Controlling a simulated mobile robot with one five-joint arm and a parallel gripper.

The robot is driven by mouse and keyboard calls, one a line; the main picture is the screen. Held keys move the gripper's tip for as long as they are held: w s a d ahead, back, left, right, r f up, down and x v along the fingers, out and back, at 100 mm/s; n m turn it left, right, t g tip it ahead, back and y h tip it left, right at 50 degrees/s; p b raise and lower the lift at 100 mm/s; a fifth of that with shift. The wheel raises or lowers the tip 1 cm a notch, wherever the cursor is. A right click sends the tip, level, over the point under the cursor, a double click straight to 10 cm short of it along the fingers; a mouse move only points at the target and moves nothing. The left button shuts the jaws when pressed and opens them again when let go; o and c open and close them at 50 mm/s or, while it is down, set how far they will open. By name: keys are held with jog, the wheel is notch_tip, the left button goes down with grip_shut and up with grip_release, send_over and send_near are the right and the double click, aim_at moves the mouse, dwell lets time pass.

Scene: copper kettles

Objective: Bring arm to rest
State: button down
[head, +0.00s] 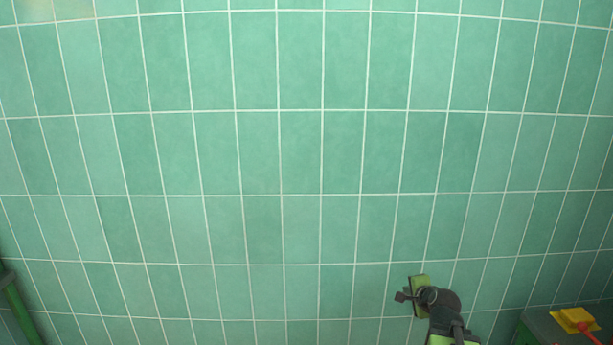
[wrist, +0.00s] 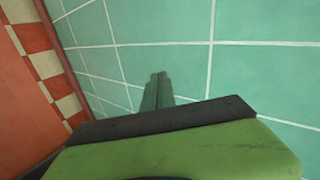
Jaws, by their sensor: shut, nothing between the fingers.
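My gripper (wrist: 158,78) shows in the wrist view past the green and black wrist housing. Its two dark green fingers lie together, with nothing between them. They stand against a background of green tiles and touch no object that I can see. In the head view my arm, green and dark grey, shows at the bottom right of centre in front of the tiles. The fingertips cannot be made out clearly there, and the lower arm is cut off by the frame's bottom edge.
A green tiled surface (head: 300,150) fills most of the head view. At the lower right, a yellow object (head: 574,320) with a red part sits on a dark surface. A green bar (head: 20,310) is at the lower left. The wrist view shows a red-and-cream checkered border (wrist: 50,65) beside an orange surface (wrist: 22,95).

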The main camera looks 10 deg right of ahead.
jog(key=s+a+f+n+g+y, duration=0.1)
jog(key=s+a+f+n+g, duration=0.2)
jog(key=a, duration=0.6)
jog(key=s+a+f+n+g+y, duration=0.1)
jog(key=a+f+n, duration=0.1)
jog(key=a+n, duration=0.45)
jog(key=s+a+f+n+g+y, duration=0.1)
jog(key=a+f+n+g, duration=0.15)
jog(key=a, duration=0.75)
jog(key=s+d+f+n+g+h, duration=0.25)
jog(key=s+n+g, duration=0.25)
jog(key=s, duration=0.5)
notch_tip(320, 180, up, 24)
jog(key=p, duration=2.4)
jog(key=shift+a+n, duration=0.2)
jog(key=shift+n, duration=0.1)
jog(key=shift+f+y, duration=0.1)
jog(key=shift+y, duration=0.15)
